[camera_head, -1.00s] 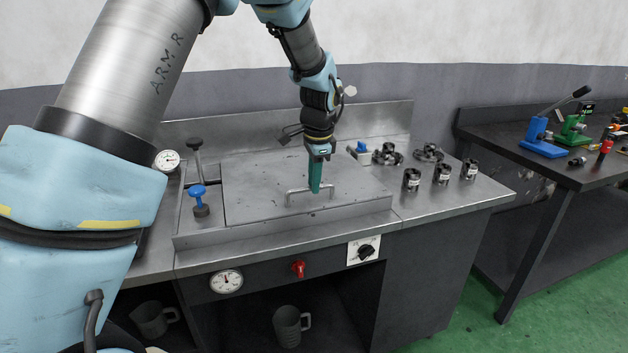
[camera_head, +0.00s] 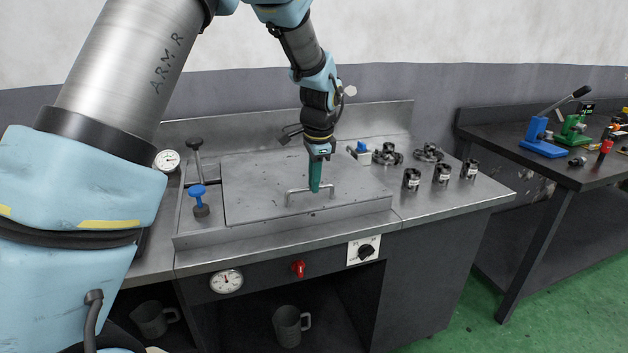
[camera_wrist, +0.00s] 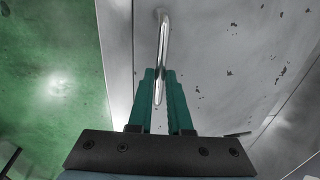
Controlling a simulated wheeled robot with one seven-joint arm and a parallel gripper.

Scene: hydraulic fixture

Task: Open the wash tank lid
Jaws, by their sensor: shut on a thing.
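The wash tank lid (camera_head: 258,186) is a flat, speckled grey metal plate set in the bench top. It lies closed and level. A bar handle (camera_head: 298,191) stands near its front edge. My gripper (camera_head: 315,189), with green fingers, points down at the middle of this handle and is shut on it. In the wrist view the handle (camera_wrist: 163,45) runs between the two green fingertips (camera_wrist: 160,85), and the lid (camera_wrist: 225,60) fills the area to the right.
A blue-knobbed valve (camera_head: 198,196) and a black-topped lever (camera_head: 196,150) stand left of the lid. Several dark cylindrical parts (camera_head: 441,174) stand on the right. A red knob (camera_head: 298,268) and a gauge (camera_head: 227,281) are on the front panel. A dark table (camera_head: 540,150) is farther right.

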